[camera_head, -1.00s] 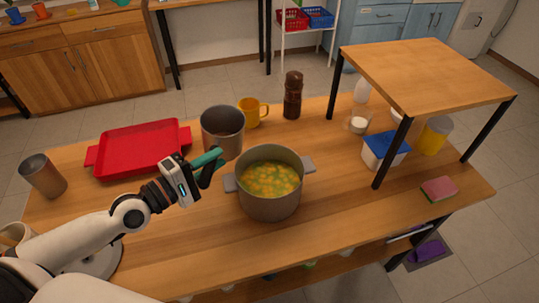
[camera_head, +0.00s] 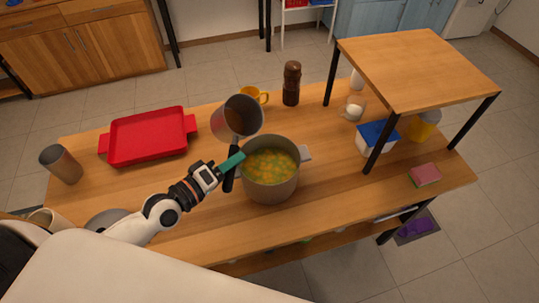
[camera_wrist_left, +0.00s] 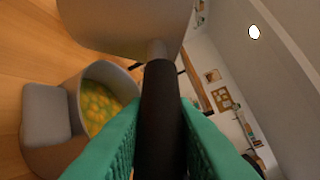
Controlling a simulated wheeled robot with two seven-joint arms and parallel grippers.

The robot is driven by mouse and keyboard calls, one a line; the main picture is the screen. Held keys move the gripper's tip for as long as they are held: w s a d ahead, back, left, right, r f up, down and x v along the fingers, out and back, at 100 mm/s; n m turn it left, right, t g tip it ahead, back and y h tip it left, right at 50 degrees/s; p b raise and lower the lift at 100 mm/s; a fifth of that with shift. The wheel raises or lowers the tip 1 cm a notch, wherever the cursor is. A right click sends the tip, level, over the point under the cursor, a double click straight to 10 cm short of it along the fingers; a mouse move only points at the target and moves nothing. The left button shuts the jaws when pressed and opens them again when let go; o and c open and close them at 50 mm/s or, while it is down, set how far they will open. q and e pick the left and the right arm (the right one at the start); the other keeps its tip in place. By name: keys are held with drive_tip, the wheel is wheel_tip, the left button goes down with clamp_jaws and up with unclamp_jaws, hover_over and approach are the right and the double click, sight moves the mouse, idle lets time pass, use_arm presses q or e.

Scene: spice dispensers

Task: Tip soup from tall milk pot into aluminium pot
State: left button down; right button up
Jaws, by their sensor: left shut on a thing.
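My left gripper (camera_head: 231,164) is shut on the black handle of the tall milk pot (camera_head: 222,124). The milk pot is grey, held in the air and tilted, just above and left of the aluminium pot (camera_head: 271,190). Its inside looks brownish; I cannot see soup in it. The aluminium pot stands upright on the table and holds yellow-green soup (camera_head: 270,165) with orange bits. In the left wrist view the green fingers (camera_wrist_left: 160,130) clasp the handle, with the milk pot (camera_wrist_left: 125,25) above and the aluminium pot (camera_wrist_left: 65,95) at left. My right gripper is not in view.
A red tray (camera_head: 148,137) and a metal cup (camera_head: 62,164) are at left. A yellow mug (camera_head: 262,96) and a brown grinder (camera_head: 291,84) stand behind the pots. A raised wooden shelf (camera_head: 415,68), a blue-lidded box (camera_head: 376,138) and a sponge (camera_head: 425,175) are at right.

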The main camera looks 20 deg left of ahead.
use_arm(q)
drive_tip(key=shift+w+a+f+m, duration=0.1)
drive_tip(key=shift+f+m, duration=0.2)
drive_tip(key=shift+d+f, duration=0.15)
drive_tip(key=shift+d, duration=0.05)
drive_tip(key=shift+a+f+m, duration=0.1)
drive_tip(key=shift+f+m, duration=0.15)
drive_tip(key=shift+m, duration=0.15)
drive_tip(key=shift+f+y+b, duration=0.1)
drive_tip(key=shift+y+b, duration=0.2)
drive_tip(key=shift+f+m, duration=0.2)
drive_tip(key=shift+m, duration=0.1)
drive_tip(key=shift+f+m+b, duration=0.3)
